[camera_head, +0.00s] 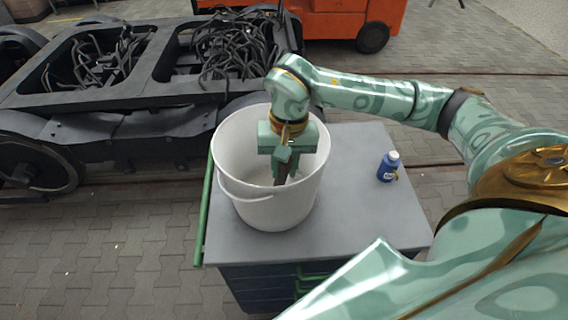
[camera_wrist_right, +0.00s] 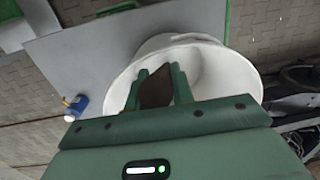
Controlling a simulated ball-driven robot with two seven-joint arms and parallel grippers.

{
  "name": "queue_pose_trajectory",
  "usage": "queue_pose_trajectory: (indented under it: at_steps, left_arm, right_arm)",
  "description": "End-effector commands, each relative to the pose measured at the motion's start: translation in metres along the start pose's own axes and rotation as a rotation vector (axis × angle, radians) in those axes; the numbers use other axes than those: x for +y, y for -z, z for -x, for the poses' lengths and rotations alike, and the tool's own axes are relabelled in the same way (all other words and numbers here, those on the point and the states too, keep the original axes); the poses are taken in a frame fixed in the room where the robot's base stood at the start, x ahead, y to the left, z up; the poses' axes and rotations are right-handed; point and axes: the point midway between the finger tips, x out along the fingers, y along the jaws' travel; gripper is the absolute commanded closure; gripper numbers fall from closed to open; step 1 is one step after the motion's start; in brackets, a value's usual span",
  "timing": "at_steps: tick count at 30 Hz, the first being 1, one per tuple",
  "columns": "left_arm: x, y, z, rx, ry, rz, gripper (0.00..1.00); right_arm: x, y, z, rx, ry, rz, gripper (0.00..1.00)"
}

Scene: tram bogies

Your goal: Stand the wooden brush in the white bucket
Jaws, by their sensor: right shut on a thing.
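The white bucket (camera_head: 266,208) stands upright at the left part of a grey cart top. It also shows in the right wrist view (camera_wrist_right: 225,75). My right gripper (camera_head: 284,172) points down into the bucket's mouth, with its fingers below the rim. It is shut on a dark brown thing, the wooden brush (camera_wrist_right: 155,90), which shows between the fingers in the right wrist view. In the head view a dark part of the brush (camera_head: 281,173) shows at the fingers, inside the bucket. Its lower end is hard to make out, so I cannot tell whether it touches the bottom. My left gripper is not in view.
The grey cart top (camera_head: 356,218) is mostly clear right of the bucket. A blue bottle with a white cap (camera_head: 388,167) stands there. A green rail (camera_head: 204,215) runs along the cart's left side. A dark tram bogie (camera_head: 110,95) with cables and an orange vehicle (camera_head: 335,25) are behind.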

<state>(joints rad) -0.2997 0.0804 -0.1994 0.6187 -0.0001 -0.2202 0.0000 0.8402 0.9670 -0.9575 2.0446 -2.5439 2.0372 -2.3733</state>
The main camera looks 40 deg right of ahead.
Motion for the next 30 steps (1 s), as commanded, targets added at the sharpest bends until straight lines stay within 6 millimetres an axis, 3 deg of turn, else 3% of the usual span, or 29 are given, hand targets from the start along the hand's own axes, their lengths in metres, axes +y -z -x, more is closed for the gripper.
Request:
queue_pose_trajectory:
  at_steps: [8, 9, 11, 22, 30]
  left_arm:
    - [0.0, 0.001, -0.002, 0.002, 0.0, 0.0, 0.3]
    - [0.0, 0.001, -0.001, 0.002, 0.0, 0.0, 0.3]
    - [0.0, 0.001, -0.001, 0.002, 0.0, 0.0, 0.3]
    - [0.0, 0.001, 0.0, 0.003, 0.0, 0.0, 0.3]
    - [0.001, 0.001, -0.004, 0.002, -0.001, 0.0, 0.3]
  right_arm:
    - [0.0, 0.0, -0.002, 0.0, 0.0, 0.001, 1.0]
    - [0.0, 0.0, -0.002, 0.0, 0.0, 0.001, 0.68]
    - [0.0, 0.0, -0.002, 0.0, 0.0, 0.001, 0.54]
    - [-0.001, 0.001, 0.007, 0.003, 0.002, 0.0, 0.54]
    - [-0.001, 0.002, 0.064, 0.007, 0.003, 0.0, 0.54]
